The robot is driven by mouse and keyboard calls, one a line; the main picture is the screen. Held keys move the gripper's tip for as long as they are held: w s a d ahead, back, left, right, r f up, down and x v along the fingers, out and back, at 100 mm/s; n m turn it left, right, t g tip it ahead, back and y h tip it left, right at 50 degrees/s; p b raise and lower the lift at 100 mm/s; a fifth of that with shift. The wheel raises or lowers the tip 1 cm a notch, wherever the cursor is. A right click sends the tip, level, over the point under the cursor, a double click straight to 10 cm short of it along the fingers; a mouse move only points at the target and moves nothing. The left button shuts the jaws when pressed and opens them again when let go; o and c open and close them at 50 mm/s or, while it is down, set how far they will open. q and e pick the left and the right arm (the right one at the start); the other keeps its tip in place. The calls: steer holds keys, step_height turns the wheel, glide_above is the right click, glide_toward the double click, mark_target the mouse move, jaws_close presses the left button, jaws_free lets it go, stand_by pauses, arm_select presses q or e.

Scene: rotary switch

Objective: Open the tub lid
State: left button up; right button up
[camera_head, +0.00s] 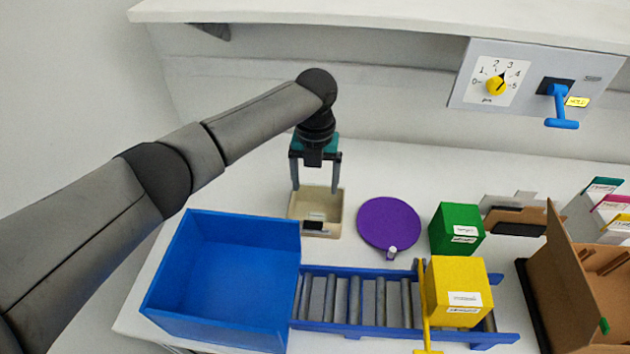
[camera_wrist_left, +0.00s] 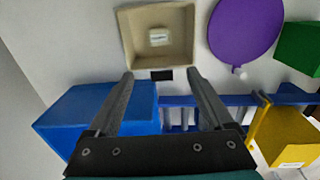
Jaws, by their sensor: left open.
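A beige square tub (camera_head: 293,217) stands on the white table left of centre, with a pale label inside and a dark patch at its front. It also shows in the left wrist view (camera_wrist_left: 128,40), beyond the fingertips. I see no lid on it, and its inside shows. A flat purple disc (camera_head: 388,222) with a small white knob (camera_head: 391,253) at its front edge lies to its right; whether it is a lid I cannot tell. My left gripper (camera_head: 315,190) is open and empty, pointing down over the tub's back part in the head view. My right gripper is not in view.
A large blue bin (camera_head: 170,290) stands front left, beside a roller track (camera_head: 355,300) with a yellow box (camera_head: 455,280). A green box (camera_head: 456,228) is right of the disc. A dial panel with a blue handle (camera_head: 562,110) hangs above. A cardboard box (camera_head: 570,290) is far right.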

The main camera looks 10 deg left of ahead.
arm_select(q)
step_height(320, 180, up, 15)
steer(key=p, duration=0.1)
steer(key=shift+f, duration=0.15)
stand_by(0.4)
